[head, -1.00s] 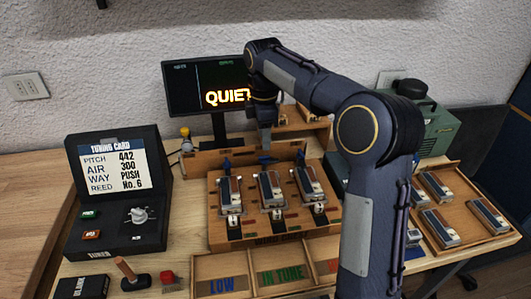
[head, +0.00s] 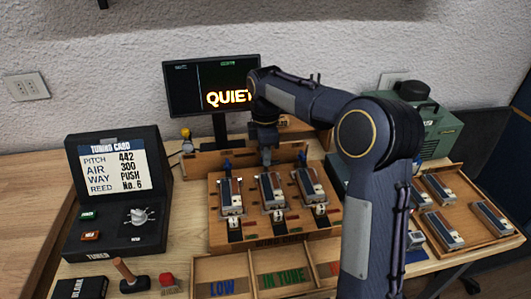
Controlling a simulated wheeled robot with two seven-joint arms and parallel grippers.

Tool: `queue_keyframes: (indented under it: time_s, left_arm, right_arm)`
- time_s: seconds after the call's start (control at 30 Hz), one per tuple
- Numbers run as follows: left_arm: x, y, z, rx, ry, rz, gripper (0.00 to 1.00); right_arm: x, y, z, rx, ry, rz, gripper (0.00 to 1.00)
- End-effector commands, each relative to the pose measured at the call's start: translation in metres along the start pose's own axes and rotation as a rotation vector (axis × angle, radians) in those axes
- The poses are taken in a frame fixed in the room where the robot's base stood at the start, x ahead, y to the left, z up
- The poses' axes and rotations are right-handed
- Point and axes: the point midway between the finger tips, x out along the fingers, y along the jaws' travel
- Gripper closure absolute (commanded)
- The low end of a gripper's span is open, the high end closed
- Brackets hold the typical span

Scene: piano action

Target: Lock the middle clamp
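The wooden bench fixture (head: 250,228) holds three reed blocks side by side in its slots. The middle block (head: 271,190) lies in the centre slot. Blue clamp levers show behind the outer blocks, one at the left (head: 228,165) and one at the right (head: 302,159). The middle clamp is largely hidden behind my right gripper (head: 266,157). This gripper points down at the back of the middle block, at the clamp row. Its fingers are small and close together here, so I cannot tell whether they are open, shut or touching the lever. My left gripper is out of view.
A monitor (head: 192,88) reading "QUIET" stands behind. A tuner box (head: 112,190) is at the left, with a mallet (head: 131,274) and a red brush (head: 168,284) before it. A tray (head: 470,243) of blocks is at the right. Labelled bins (head: 240,266) lie in front.

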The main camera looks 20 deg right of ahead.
Motion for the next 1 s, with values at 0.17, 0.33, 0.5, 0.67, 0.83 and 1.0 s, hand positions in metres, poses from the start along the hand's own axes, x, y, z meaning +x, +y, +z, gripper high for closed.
queue_keyframes:
  time_s: [0.17,0.33,0.5,0.67,0.83,1.0]
  left_arm:
    - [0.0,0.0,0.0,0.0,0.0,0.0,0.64]
    - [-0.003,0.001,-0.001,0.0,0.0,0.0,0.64]
    - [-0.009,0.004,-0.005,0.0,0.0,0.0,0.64]
    - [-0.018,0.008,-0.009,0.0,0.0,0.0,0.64]
    - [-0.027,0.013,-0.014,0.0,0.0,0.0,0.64]
    - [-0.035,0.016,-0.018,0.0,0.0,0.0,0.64]
  right_arm:
    - [0.0,0.0,0.0,0.001,0.0,-0.001,1.0]
    - [-0.001,0.0,0.0,0.027,0.0,-0.001,1.0]
    - [-0.003,0.0,0.0,0.1,0.0,-0.001,1.0]
    - [-0.004,0.0,-0.001,0.216,0.0,-0.002,1.0]
    - [-0.004,0.0,-0.001,0.374,0.001,-0.001,1.0]
    - [-0.004,0.0,-0.001,0.535,0.0,0.0,1.0]
